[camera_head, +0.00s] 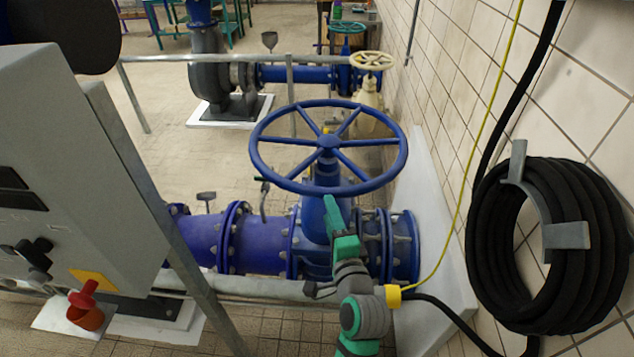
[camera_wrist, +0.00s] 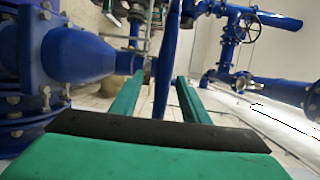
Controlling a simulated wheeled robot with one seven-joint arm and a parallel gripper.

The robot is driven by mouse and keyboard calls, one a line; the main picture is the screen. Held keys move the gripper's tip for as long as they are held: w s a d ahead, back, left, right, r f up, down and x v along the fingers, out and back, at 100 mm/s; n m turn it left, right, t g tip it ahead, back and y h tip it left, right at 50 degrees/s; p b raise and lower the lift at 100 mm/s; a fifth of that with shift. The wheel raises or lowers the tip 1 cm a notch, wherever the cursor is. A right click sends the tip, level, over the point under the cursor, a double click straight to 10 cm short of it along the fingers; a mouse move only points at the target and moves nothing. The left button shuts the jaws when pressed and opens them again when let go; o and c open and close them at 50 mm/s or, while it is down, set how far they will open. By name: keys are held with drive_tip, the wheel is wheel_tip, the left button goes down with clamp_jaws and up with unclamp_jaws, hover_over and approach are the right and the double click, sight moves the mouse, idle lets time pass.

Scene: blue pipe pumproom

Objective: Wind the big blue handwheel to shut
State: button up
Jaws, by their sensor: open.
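The big blue handwheel (camera_head: 328,142) lies roughly flat on top of the blue valve (camera_head: 318,215), with several spokes meeting at its hub. My green gripper (camera_head: 330,203) is just below the near part of the rim in the head view, pointing up at it. In the wrist view, my gripper (camera_wrist: 158,80) has its two fingers apart. A blue bar, which looks like the handwheel's rim (camera_wrist: 169,55), runs between them. A gap shows on each side, so the fingers are not closed on it. Whether either finger touches the rim cannot be told.
A grey control cabinet (camera_head: 75,150) with a red knob stands at left. A coiled black hose (camera_head: 480,250) hangs on the tiled wall at right. A grey rail (camera_head: 250,288) runs below the blue pipe (camera_head: 208,240). Another pump and a cream handwheel (camera_head: 372,61) stand behind.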

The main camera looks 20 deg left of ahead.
sight(322, 192)
drive_tip(key=x, duration=0.6)
drive_tip(key=r+x, duration=0.1)
drive_tip(key=x, duration=0.2)
drive_tip(key=shift+w+a, duration=0.25)
drive_tip(key=shift+a, duration=0.2)
drive_tip(key=shift+x, duration=0.8)
drive_tip(key=shift+w+d, duration=0.1)
drive_tip(key=shift+w, duration=0.05)
drive_tip(key=c, duration=0.9)
clamp_jaws()
